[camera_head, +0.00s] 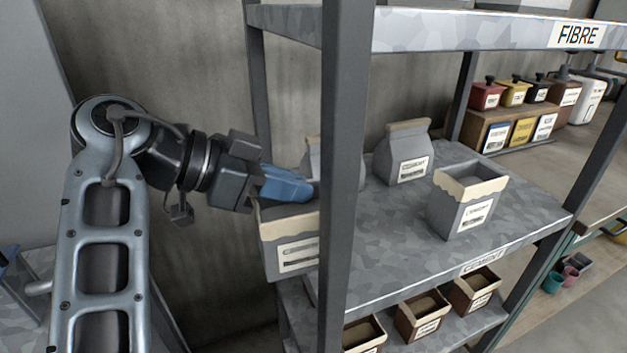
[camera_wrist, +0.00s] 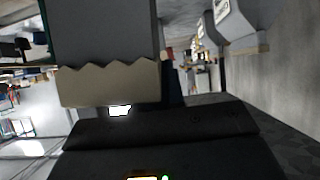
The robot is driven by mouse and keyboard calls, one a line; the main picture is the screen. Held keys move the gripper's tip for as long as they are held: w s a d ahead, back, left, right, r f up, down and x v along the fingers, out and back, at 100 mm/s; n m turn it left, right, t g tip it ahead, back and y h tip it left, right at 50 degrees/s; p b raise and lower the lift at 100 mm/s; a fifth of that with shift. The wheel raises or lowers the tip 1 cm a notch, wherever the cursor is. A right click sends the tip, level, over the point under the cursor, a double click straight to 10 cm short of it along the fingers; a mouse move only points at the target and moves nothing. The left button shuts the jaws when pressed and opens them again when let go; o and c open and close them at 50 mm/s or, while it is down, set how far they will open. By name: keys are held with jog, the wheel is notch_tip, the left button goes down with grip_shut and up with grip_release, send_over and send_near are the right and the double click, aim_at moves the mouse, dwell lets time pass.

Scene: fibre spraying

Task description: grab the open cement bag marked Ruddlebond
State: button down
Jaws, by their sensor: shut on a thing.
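My gripper (camera_head: 287,186), with blue fingers, is shut on the rim of a grey open cement bag (camera_head: 288,250) at the left end of the shelf. The bag has a cream torn top edge and a white label whose name is too small to read. The shelf post hides its right side. In the wrist view the bag (camera_wrist: 105,40) fills the upper left, its zigzag cream band towards me. A second open cement bag (camera_head: 455,210) stands at the shelf's right front; its label is also unreadable.
A closed bag (camera_head: 405,158) stands at the back of the cement shelf (camera_head: 400,245). Another closed bag (camera_head: 312,155) is partly hidden behind the front post (camera_head: 345,130). Open boxes (camera_head: 421,315) fill the shelf below. The fibre shelf (camera_head: 470,30) is above.

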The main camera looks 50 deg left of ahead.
jog(key=shift+s+a, duration=0.35)
jog(key=shift+s, duration=0.45)
jog(key=shift+s+a, duration=0.3)
jog(key=shift+s, duration=0.45)
jog(key=shift+s+a, duration=0.35)
jog(key=shift+s, duration=0.45)
